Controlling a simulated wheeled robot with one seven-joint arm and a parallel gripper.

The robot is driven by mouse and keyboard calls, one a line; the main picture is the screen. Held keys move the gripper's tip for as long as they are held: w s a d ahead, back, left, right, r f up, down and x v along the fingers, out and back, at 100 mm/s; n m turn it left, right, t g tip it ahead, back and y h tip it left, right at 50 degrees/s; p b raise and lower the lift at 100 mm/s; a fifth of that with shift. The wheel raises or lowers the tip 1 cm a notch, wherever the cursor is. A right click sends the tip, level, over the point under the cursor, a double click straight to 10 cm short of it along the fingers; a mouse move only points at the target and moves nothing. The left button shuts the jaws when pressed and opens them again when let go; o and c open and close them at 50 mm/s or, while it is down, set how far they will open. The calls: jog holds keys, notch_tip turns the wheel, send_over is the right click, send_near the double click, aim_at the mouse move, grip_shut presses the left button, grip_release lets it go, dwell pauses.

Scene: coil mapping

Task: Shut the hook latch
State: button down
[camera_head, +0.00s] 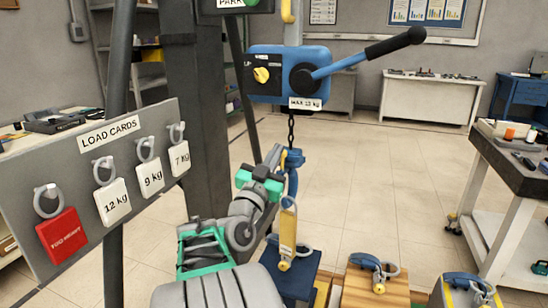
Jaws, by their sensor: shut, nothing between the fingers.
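The blue hook (292,172) hangs on a dark chain below the blue hoist (290,72). A small yellow part shows at the hook's upper left, by my gripper; I cannot tell whether it is the latch, or whether the latch is open or shut. My gripper (274,156) is at the left side of the hook, close to it, with its fingers shut and empty. I cannot tell whether it touches the hook. A yellow tag-like piece (288,228) hangs below the hook, above a dark blue block (302,277). My arm hides part of that block.
A board with load cards (110,135) stands at left. The hoist lever (370,55) reaches right. A workbench (515,165) stands at right; floor between is clear.

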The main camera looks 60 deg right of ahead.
notch_tip(320, 180, up, 2)
jog(key=p, duration=0.1)
send_over(281, 173)
notch_tip(281, 173, down, 3)
jog(key=shift+d+r+b, duration=0.1)
jog(key=shift+b, duration=0.3)
jog(key=shift+f, duration=0.5)
jog(key=shift+f, duration=0.1)
